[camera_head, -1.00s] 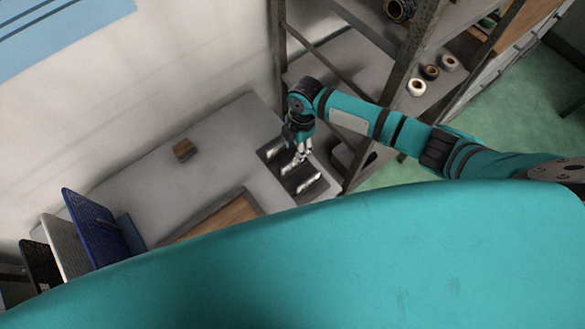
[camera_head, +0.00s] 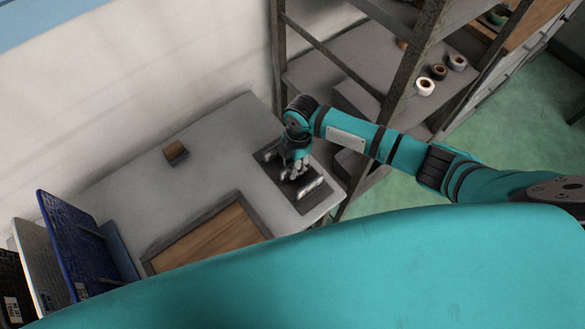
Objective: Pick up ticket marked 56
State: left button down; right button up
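My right gripper (camera_head: 299,172) points down over a dark tray panel (camera_head: 313,203) at the right end of the grey table. Several pale, tilted tickets stand in a row in this panel. The nearest ticket (camera_head: 310,188) shows clear of the gripper; others are partly hidden behind the fingers. The number 56 cannot be read on any ticket. The fingers are at the middle of the row; whether they touch a ticket, or are open or shut, is too small to tell. My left gripper is not in view.
A wood-floored tray (camera_head: 207,240) lies on the table (camera_head: 130,200), with a small brown block (camera_head: 176,152) behind it. Blue and pale upright panels (camera_head: 82,240) stand at the left. A metal shelf rack (camera_head: 405,85) with tape rolls (camera_head: 425,86) rises close beside my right arm.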

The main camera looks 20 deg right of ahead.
jog(key=shift+f, duration=0.25)
dwell(0.5)
grip_shut()
